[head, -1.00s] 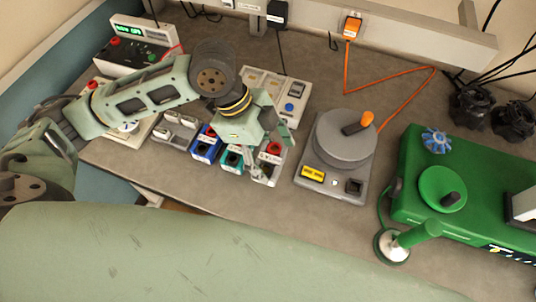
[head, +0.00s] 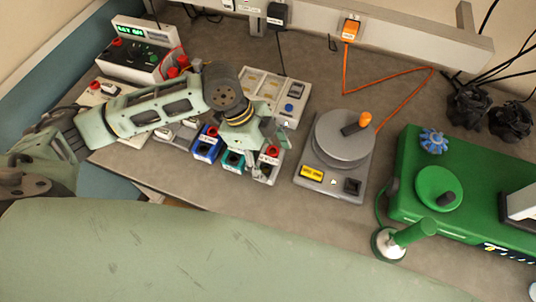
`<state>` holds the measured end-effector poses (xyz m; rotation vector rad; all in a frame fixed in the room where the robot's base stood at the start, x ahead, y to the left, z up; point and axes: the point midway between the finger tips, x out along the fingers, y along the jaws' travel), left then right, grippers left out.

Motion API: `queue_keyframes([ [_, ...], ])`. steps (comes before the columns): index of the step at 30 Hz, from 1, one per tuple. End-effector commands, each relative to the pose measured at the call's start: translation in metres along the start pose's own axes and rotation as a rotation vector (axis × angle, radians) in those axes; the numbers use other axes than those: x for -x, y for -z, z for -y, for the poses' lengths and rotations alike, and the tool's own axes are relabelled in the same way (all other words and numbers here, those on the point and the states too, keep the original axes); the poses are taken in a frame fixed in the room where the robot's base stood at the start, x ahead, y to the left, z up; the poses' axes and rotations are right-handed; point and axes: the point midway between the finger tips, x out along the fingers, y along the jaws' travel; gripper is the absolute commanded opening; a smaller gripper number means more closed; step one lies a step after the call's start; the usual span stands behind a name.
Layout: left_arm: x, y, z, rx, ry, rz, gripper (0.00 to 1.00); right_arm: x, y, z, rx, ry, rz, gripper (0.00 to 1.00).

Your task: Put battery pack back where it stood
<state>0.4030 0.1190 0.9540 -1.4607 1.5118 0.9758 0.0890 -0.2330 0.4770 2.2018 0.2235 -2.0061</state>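A row of small box-shaped units stands on the grey bench: a blue one (head: 207,146), a teal one (head: 232,160) and a white one with a red knob (head: 269,166). I cannot tell which of them, if any, is the battery pack. My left gripper (head: 257,162) points down over the teal and white units, and its body covers part of them. Its fingers are small and partly lost against the units, so I cannot see whether they hold anything. My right gripper is not in view.
A charger panel (head: 291,107) lies behind the gripper. A grey round-topped device (head: 309,190) with an orange-knobbed handle stands to the right, then a green machine (head: 405,165). A box with a green display (head: 128,63) stands back left.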

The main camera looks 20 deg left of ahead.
Motion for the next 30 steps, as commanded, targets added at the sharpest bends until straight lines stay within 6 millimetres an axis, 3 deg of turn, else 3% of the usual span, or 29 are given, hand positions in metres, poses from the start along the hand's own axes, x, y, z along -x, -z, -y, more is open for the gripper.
queue_keyframes([
  [5, 0.000, 0.000, 0.000, 0.000, 0.000, 0.000, 0.89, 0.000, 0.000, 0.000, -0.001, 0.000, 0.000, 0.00],
  [17, 0.004, 0.001, 0.000, -0.001, 0.001, 0.000, 0.89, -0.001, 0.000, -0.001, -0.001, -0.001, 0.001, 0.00],
  [23, 0.034, 0.000, 0.002, -0.002, 0.005, 0.000, 0.89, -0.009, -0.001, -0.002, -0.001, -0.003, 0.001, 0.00],
  [30, 0.087, 0.000, 0.002, -0.001, 0.006, 0.000, 0.89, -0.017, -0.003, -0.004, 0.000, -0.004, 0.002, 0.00],
])
